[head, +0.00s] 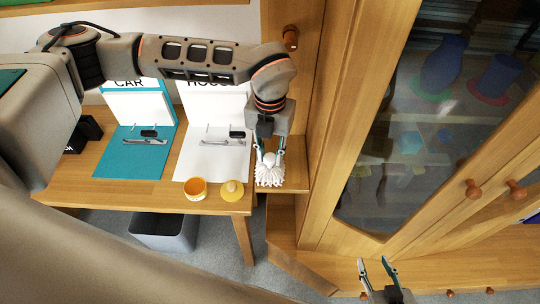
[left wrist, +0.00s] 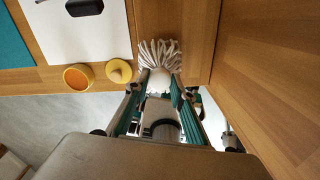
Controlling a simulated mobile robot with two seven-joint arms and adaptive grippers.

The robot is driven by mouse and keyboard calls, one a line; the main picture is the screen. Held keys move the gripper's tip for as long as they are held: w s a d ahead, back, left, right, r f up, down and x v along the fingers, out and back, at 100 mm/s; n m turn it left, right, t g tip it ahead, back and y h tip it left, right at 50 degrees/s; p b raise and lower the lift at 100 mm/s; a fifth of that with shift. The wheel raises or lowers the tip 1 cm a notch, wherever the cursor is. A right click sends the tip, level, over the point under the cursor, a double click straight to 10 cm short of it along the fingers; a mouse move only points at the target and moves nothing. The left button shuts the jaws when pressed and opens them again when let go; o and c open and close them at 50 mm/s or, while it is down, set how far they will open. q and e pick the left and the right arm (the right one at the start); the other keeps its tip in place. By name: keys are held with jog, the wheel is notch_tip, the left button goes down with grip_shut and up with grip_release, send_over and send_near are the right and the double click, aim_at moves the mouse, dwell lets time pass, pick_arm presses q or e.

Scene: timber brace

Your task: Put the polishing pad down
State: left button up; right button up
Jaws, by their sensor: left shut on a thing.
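The polishing pad (head: 269,178) is white with a fringe of strands. My left gripper (head: 269,158) is shut on it, pointing down. In the left wrist view the pad (left wrist: 159,54) shows beyond the fingertips of my left gripper (left wrist: 160,88), its strands over a wooden surface. The pad is over or on a small wooden ledge (head: 297,179) beside the cabinet; I cannot tell whether it touches. My right gripper (head: 376,263) is open and empty at the bottom of the head view, in front of the cabinet.
Left of the pad, a yellow lid (head: 232,191) and an orange-yellow pot (head: 195,188) stand at the table's front edge. White and teal boards (head: 135,160) with keys lie behind. A glass-doored cabinet (head: 330,150) rises close on the right. A grey bin (head: 165,232) stands below.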

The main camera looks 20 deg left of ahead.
aim_at(269, 156)
pick_arm(q)
jog(key=shift+f, duration=0.85)
jog(key=o, duration=1)
pick_arm(e)
jog(key=shift+w+r, duration=0.15)
jog(key=shift+r, duration=0.15)
pick_arm(q)
jog(key=shift+w, duration=0.1)
notch_tip(269, 156, up, 6)
jog(key=shift+a+r+b, duration=0.15)
jog(key=shift+r+b, duration=0.05)
jog(key=shift+b, duration=0.35)
jog(key=shift+r, duration=0.55)
pick_arm(e)
jog(key=shift+s+f, duration=0.2)
jog(key=shift+f, duration=0.65)
